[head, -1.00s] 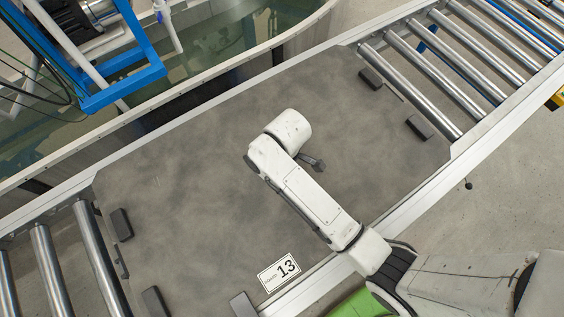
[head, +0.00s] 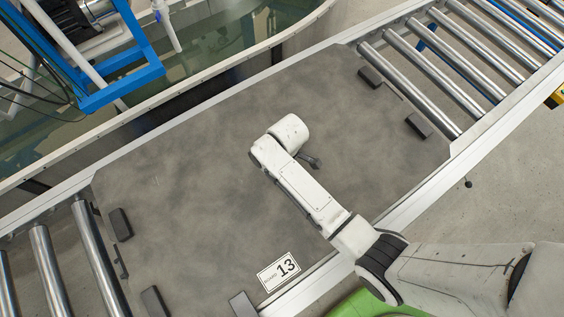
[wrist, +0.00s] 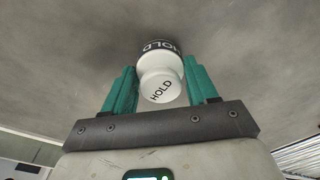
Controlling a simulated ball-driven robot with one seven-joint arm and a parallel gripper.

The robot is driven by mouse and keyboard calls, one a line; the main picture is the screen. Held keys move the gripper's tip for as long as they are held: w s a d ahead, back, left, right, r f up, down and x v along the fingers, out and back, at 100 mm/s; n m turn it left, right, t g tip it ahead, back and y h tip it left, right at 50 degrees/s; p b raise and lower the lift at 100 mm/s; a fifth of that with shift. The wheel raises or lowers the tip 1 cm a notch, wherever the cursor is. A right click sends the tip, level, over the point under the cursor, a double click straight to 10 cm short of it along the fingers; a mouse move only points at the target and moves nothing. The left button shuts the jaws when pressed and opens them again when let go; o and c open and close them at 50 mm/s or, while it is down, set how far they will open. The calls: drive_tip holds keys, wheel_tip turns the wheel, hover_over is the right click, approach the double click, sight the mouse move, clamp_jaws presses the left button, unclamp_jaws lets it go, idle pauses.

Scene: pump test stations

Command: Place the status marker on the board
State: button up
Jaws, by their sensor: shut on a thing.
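The status marker (wrist: 160,88) is a white, waisted piece with "HOLD" on its end and a dark band, also lettered HOLD, at its far end. My gripper (wrist: 160,76) has teal fingers on both sides of the marker and is shut on it, in the wrist view. In the head view the fingers and marker are hidden beneath my white arm, over the middle of the grey board (head: 190,190). I cannot tell the marker's height above the surface.
Several dark blocks stand near the board's ends, such as one at the left (head: 120,224) and one at the right (head: 418,125). Metal rollers (head: 93,262) flank both ends. A water tank (head: 235,40) and blue frame (head: 122,85) lie behind. Much of the board is bare.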

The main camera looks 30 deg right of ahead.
drive_tip(key=o, duration=1.1)
drive_tip(key=shift+f, duration=0.1)
drive_tip(key=r, duration=1.2)
drive_tip(key=shift+s+d+r, duration=0.15)
drive_tip(key=shift+s+d, duration=0.1)
drive_tip(key=shift+d, duration=0.05)
drive_tip(key=s+d+m, duration=0.2)
drive_tip(key=s+m, duration=0.1)
drive_tip(key=s, duration=0.3)
drive_tip(key=s+d+r+m, duration=0.1)
drive_tip(key=s+d+m, duration=0.1)
drive_tip(key=s, duration=0.5)
drive_tip(key=s+d+m, duration=0.3)
drive_tip(key=s+m, duration=0.1)
drive_tip(key=s, duration=0.2)
drive_tip(key=shift+s+r+m+h, duration=0.2)
drive_tip(key=shift+r+m+h, duration=0.15)
drive_tip(key=shift+m+h, duration=0.05)
